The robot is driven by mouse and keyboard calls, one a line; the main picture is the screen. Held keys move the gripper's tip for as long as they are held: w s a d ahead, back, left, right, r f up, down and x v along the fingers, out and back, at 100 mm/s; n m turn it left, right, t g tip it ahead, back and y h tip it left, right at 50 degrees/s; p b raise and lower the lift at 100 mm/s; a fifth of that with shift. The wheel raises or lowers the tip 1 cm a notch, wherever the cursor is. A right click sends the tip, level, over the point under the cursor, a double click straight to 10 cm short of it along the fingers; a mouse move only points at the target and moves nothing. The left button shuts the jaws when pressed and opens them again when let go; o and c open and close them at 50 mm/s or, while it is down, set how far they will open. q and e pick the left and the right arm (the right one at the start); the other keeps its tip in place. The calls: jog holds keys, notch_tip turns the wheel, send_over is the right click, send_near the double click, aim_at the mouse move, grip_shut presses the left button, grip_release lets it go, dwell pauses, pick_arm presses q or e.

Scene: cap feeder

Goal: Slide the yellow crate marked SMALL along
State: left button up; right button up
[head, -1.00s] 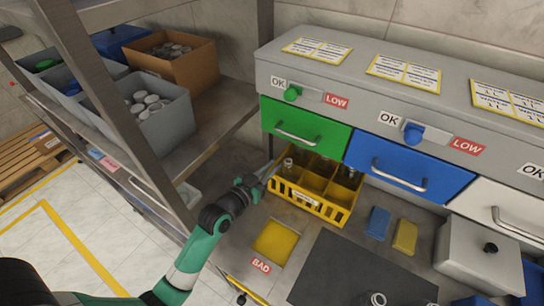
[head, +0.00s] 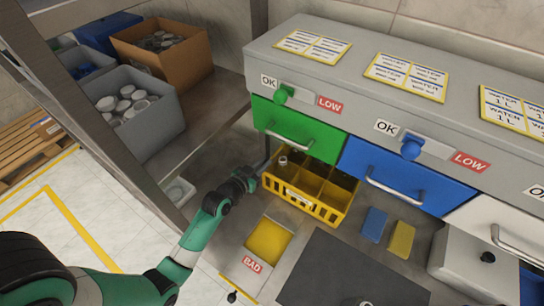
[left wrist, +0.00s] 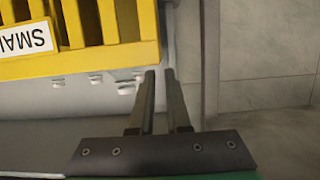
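The yellow crate (head: 335,214) stands on the grey bench below the green drawer. It is divided into compartments, and a clear bottle (head: 283,163) stands in a left one. Its front label (head: 299,198) is too small to read in the head view; in the left wrist view the crate (left wrist: 105,20) shows a label (left wrist: 24,38) with "SMAL" visible. My left gripper (head: 263,168) is at the crate's left end. In the left wrist view its fingers (left wrist: 160,72) are narrowly apart with nothing between them, beside the crate's end. Contact cannot be told.
A yellow square (head: 268,240) marked BAD and a dark mat (head: 350,272) lie in front. A shelf with bins stands left. The blue drawer (head: 400,180) overhangs behind.

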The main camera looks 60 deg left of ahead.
aim_at(276, 153)
pick_arm(q)
jog(key=b+x, duration=0.2)
jog(key=x, duration=0.6)
jog(key=shift+w, duration=0.1)
jog(key=shift+c, duration=0.3)
grip_shut()
dwell(0.9)
